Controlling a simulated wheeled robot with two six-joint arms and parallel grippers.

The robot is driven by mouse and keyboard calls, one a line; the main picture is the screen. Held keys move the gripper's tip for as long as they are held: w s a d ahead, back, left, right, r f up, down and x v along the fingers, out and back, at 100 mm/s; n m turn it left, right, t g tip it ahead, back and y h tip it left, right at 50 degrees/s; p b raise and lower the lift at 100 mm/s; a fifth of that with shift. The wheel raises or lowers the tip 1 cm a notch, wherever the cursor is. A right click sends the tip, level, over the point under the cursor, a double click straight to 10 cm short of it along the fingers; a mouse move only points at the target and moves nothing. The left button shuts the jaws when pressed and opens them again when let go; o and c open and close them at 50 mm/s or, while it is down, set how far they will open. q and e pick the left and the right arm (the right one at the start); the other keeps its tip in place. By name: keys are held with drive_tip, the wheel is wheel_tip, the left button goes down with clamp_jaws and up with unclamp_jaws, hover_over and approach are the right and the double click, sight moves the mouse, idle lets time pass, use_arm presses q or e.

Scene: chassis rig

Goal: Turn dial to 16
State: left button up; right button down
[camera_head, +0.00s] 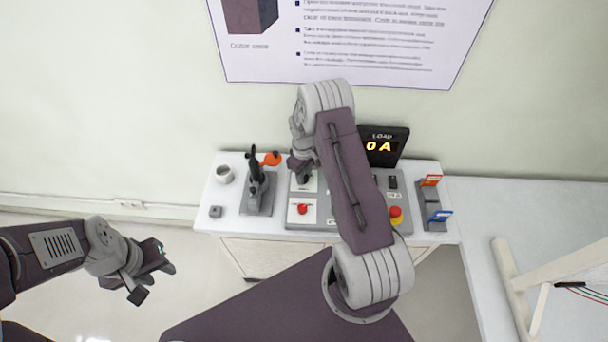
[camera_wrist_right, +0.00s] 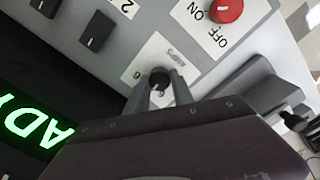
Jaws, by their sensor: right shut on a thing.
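The dial (camera_wrist_right: 159,78) is a small black knob on a white label reading AMPS, in the middle of the right wrist view. A digit that looks like 6 or 9 shows at the label's left; the other marks and the pointer are hidden or too small to read. My right gripper (camera_wrist_right: 161,90) is shut on the knob, one finger on each side. In the head view my right arm covers much of the control panel (camera_head: 303,222) and hides the dial. The load display (camera_head: 380,147) reads 0 A. My left gripper (camera_head: 152,279) is open and empty, left of the bench.
A joystick (camera_head: 257,182), a grey cup (camera_head: 224,175) and an orange item (camera_head: 271,158) stand left of the panel. A red emergency button (camera_head: 396,213) and a block with orange and blue tabs (camera_head: 432,205) are at right. Black switches (camera_wrist_right: 96,31) are near the dial.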

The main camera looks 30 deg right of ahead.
drive_tip(key=m+b, duration=0.1)
drive_tip(key=m, duration=0.2)
drive_tip(key=shift+m+b, duration=0.3)
drive_tip(key=shift+m, duration=0.1)
drive_tip(key=m+b, duration=0.1)
drive_tip(key=m, duration=0.3)
drive_tip(key=shift+m, duration=0.4)
idle(0.3)
drive_tip(key=c, duration=1.1)
unclamp_jaws()
drive_tip(key=shift+r, duration=0.1)
